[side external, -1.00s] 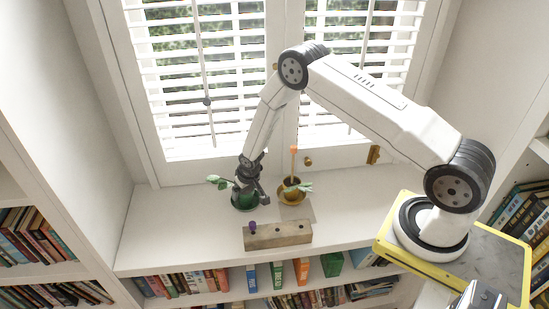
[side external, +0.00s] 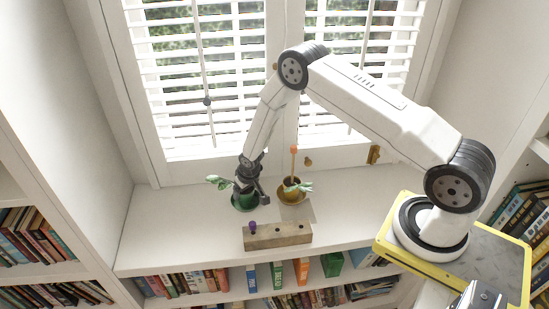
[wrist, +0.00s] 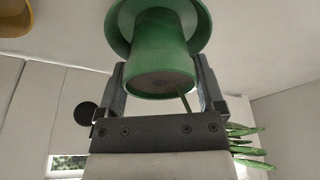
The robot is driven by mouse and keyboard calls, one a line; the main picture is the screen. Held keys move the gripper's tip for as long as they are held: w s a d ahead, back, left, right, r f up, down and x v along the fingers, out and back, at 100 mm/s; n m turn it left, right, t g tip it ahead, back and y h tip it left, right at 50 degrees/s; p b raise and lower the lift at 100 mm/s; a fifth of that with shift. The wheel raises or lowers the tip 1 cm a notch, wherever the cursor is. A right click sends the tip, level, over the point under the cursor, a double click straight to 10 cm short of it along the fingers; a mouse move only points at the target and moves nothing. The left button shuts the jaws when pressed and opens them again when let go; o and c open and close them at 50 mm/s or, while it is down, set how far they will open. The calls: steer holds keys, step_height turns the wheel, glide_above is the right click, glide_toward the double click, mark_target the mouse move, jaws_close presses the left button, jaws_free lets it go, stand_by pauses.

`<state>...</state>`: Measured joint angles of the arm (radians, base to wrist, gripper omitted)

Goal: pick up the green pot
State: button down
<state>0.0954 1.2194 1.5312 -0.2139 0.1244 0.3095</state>
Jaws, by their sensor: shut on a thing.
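The green pot (side external: 243,203), with leaves sticking out to its left, is at the left part of the white sill (side external: 165,225). My gripper (side external: 251,180) comes down on it from above and partly hides it. In the wrist view the green pot (wrist: 158,60) sits between the two fingers of my gripper (wrist: 160,85), which are shut on it. A wide green rim or saucer shows at the pot's far end, and green leaves stick out at the right. I cannot tell whether the pot touches the sill.
A mustard pot (side external: 291,195) with a plant and an orange-topped stick (side external: 294,160) stands close to the right. A wooden block (side external: 277,236) with holes and a purple knob (side external: 252,227) lies in front. A shuttered window (side external: 205,80) is behind. The sill's far left is clear.

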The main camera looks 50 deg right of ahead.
steer(key=shift+r, duration=0.2)
step_height(320, 180, up, 10)
steer(key=shift+f, duration=0.15)
stand_by(0.5)
steer(key=shift+r, duration=0.2)
stand_by(0.5)
steer(key=shift+r, duration=1.3)
steer(key=shift+f, duration=0.2)
steer(key=shift+f+n+y, duration=0.25)
steer(key=shift+f+n, duration=0.75)
steer(key=shift+f, duration=1.25)
steer(key=shift+f+n+y, duration=0.25)
steer(key=shift+f+n, duration=0.75)
steer(key=shift+f, duration=1.2)
